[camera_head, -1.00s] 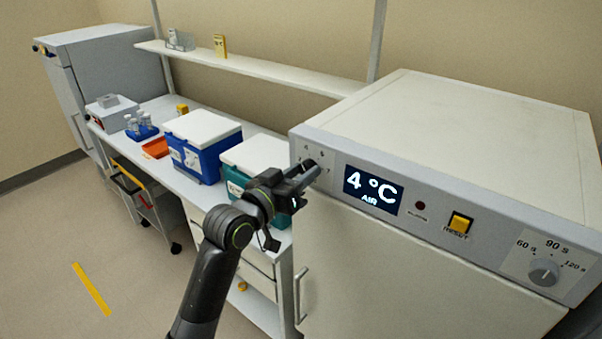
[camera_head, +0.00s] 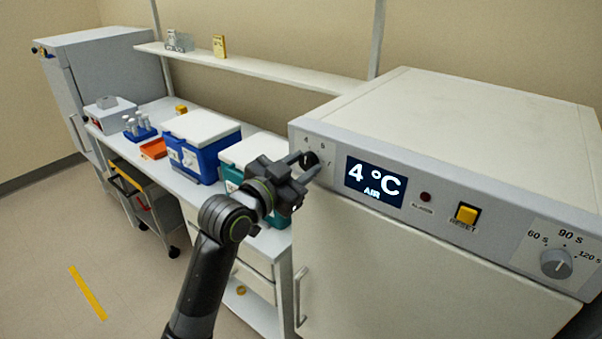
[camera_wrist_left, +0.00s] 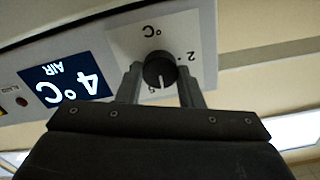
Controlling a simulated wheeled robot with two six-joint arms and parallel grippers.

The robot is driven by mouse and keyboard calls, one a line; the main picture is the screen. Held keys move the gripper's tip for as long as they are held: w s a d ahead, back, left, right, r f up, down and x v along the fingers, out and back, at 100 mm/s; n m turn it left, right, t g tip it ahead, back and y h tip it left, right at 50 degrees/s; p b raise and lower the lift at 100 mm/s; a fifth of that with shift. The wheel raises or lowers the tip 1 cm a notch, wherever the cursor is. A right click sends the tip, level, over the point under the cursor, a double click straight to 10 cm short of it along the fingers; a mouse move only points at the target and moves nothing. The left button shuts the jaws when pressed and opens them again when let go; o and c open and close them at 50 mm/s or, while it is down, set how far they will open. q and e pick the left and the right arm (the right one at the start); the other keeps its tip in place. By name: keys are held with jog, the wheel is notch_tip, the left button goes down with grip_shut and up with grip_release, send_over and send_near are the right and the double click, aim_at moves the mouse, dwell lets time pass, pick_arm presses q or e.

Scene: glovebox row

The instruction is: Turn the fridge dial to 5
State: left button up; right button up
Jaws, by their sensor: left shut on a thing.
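The fridge dial (camera_head: 311,159) is a small dark round knob on a pale scale plate at the left end of the grey fridge panel. In the left wrist view the dial (camera_wrist_left: 160,69) appears upside down, with a 2 and °C on the plate around it. Its white mark points toward the picture's bottom, near a partly hidden number. My left gripper (camera_head: 304,165) is shut on the dial, one finger on each side, as the left wrist view (camera_wrist_left: 160,80) also shows. The display (camera_head: 375,182) right of the dial reads 4 °C AIR. My right gripper is not in view.
Right of the display are a red alarm lamp (camera_head: 425,197), a yellow reset button (camera_head: 466,214) and a timer knob (camera_head: 556,263). The fridge door handle (camera_head: 299,297) is below. A bench with a teal box (camera_head: 257,148) and a blue box (camera_head: 202,142) stands to the left.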

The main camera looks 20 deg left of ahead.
pick_arm(q)
jog(key=m+b, duration=0.2)
jog(key=m, duration=0.1)
jog(key=shift+f+m, duration=0.1)
jog(key=shift+m, duration=0.3)
jog(key=shift+m+b, duration=0.35)
jog(key=shift+m, duration=0.25)
jog(key=o, duration=1)
jog(key=shift+c, duration=0.2)
